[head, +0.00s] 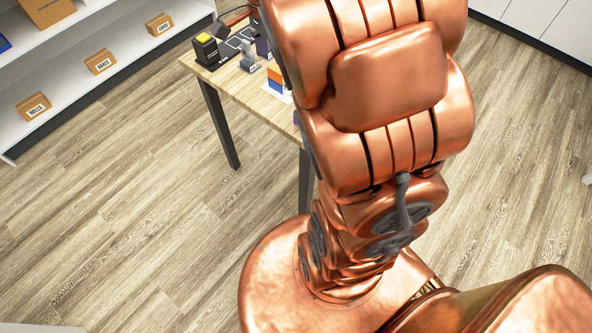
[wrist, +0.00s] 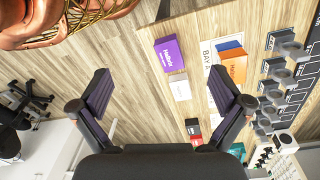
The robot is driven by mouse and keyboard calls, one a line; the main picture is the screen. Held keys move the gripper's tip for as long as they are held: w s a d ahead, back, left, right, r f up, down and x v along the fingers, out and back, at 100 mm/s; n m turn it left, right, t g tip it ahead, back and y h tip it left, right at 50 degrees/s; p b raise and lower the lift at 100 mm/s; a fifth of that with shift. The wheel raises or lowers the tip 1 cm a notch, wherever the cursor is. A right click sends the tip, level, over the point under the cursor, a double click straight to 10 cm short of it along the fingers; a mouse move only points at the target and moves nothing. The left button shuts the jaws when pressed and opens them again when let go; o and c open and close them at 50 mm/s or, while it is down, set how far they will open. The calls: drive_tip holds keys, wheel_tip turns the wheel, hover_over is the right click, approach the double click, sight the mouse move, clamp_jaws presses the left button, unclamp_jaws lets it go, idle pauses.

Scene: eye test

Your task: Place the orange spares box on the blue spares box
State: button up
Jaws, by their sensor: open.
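The orange spares box (wrist: 236,68) is on the table in the wrist view, right of my gripper's right finger. The blue spares box (wrist: 229,46) shows along one side of it, partly covered. In the head view the orange box (head: 274,75) appears to rest on top of the blue box (head: 275,87), at the table's edge beside my arm. Both stand on a white sheet marked BAY A (wrist: 207,52). My gripper (wrist: 160,80) is open and empty, apart from both boxes. My arm hides it in the head view.
A purple box (wrist: 168,54), a white box (wrist: 180,88) and a red and black box (wrist: 192,128) stand along the table's near side. A row of grey stands (wrist: 283,68) lines the right. A yellow-topped black block (head: 206,50) stands at the table's far corner.

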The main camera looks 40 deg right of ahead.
drive_tip(key=s+a+f+n, duration=0.1)
drive_tip(key=s+a+n, duration=0.2)
drive_tip(key=s+n, duration=0.3)
drive_tip(key=s+a+f+n, duration=0.2)
drive_tip(key=s+a+n, duration=0.2)
drive_tip(key=s+n, duration=0.2)
drive_tip(key=s+a+f+n+g, duration=0.1)
drive_tip(key=s+a+n, duration=0.3)
drive_tip(key=s, duration=0.5)
drive_tip(key=n, duration=0.2)
drive_tip(key=shift+s+f+n, duration=0.2)
drive_tip(key=shift+s+n, duration=0.1)
drive_tip(key=shift+s, duration=0.05)
drive_tip(key=shift+r+p, duration=0.8)
